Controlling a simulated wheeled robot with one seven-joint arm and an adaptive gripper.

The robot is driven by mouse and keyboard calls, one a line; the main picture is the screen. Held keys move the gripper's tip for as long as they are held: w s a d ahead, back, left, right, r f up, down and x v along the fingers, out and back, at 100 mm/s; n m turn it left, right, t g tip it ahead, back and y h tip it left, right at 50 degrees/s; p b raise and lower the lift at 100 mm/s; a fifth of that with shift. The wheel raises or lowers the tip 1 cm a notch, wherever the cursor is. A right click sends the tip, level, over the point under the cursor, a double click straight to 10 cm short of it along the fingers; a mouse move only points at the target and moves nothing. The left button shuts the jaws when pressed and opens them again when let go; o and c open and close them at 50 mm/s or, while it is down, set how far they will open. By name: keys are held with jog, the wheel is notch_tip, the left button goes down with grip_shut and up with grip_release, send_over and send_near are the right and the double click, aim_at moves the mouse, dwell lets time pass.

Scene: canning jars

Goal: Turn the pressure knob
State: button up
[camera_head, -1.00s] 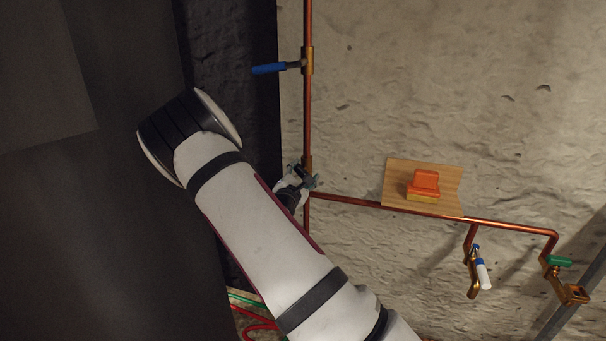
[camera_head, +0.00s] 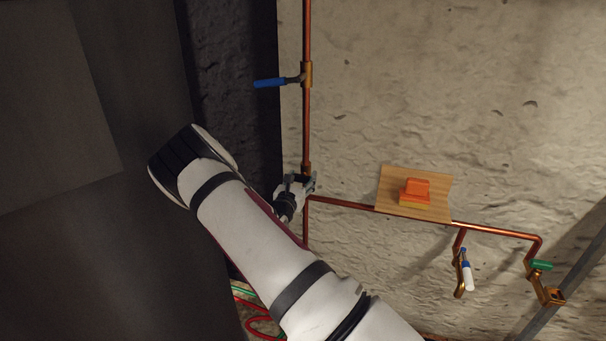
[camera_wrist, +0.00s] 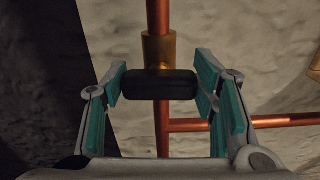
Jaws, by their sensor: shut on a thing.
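A black bar-shaped knob (camera_wrist: 160,84) sits on a brass fitting (camera_wrist: 158,48) on the vertical copper pipe, in the middle of the wrist view. My gripper (camera_head: 303,184) is at the pipe in the head view, just above the junction with the horizontal pipe. Its two teal-padded fingers are at the left and right ends of the knob, and it is shut on the knob. In the head view the fingers mostly hide the knob.
A blue-handled valve (camera_head: 271,83) is higher on the vertical pipe. An orange switch (camera_head: 415,190) on a wooden board (camera_head: 437,196) is to the right. White-and-blue (camera_head: 467,275) and green (camera_head: 541,265) valve handles are lower right. A dark wall (camera_head: 232,110) stands close on the left.

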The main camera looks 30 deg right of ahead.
jog(key=n+p, duration=0.2)
jog(key=n, duration=0.2)
jog(key=shift+a+n, duration=0.1)
jog(key=shift+n, duration=0.2)
jog(key=shift+f, duration=0.1)
dwell(0.4)
jog(key=o, duration=1.2)
jog(key=shift+w, duration=0.1)
